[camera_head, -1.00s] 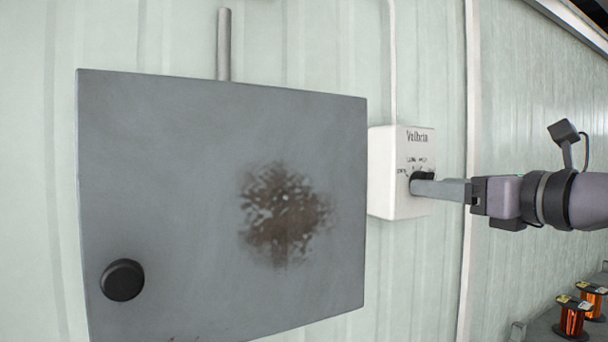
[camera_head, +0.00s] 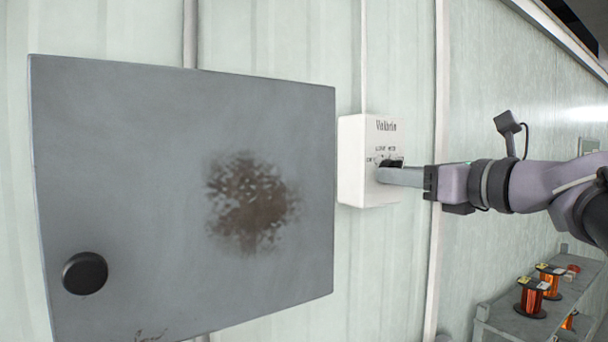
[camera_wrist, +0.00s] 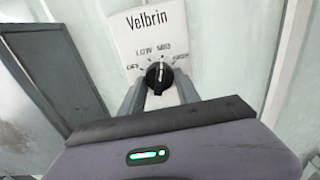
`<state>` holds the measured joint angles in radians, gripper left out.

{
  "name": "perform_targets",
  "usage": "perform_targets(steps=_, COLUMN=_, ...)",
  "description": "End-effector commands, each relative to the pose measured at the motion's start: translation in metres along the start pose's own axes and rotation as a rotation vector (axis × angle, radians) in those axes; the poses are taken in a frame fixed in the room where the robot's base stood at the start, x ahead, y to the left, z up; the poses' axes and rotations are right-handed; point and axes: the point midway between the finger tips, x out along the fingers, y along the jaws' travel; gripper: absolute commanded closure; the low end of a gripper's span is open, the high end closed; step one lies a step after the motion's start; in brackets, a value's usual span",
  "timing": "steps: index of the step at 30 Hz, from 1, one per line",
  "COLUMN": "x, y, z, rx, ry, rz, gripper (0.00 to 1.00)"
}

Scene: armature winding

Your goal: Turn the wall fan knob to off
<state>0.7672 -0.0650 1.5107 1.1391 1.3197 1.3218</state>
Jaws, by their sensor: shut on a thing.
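The wall fan control is a white box (camera_head: 362,185) on the pale wall, with dark lettering and marks OFF, LOW, MID and HIGH. Its round black knob (camera_wrist: 158,77) has a white pointer line. In the wrist view the line points nearly straight up, between LOW and MID or close to MID, and away from OFF at the left. My gripper (camera_head: 387,174) reaches in from the right in the head view and is shut on the knob. In the wrist view its two grey fingers (camera_wrist: 159,86) flank the knob; it also partly shows in the head view (camera_head: 392,162).
A large grey cabinet (camera_head: 120,150) with a brown stain and a round black knob (camera_head: 85,273) stands left of the box. A grey shelf (camera_head: 500,322) with copper wire spools (camera_head: 531,298) is at lower right. A white vertical strip (camera_head: 437,240) runs right of the box.

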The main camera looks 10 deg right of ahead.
Motion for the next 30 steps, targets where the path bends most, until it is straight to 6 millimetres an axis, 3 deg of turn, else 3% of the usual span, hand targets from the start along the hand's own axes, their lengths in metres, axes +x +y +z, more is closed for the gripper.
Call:
perform_targets(steps=8, x=-0.0001, y=-0.0002, z=-0.0021, rx=-0.144, ry=-0.001, rz=0.000, gripper=1.00)
perform_targets(steps=30, x=0.0000, y=-0.0018, z=-0.0020, rx=-0.839, ry=-0.001, rz=0.000, gripper=1.00)
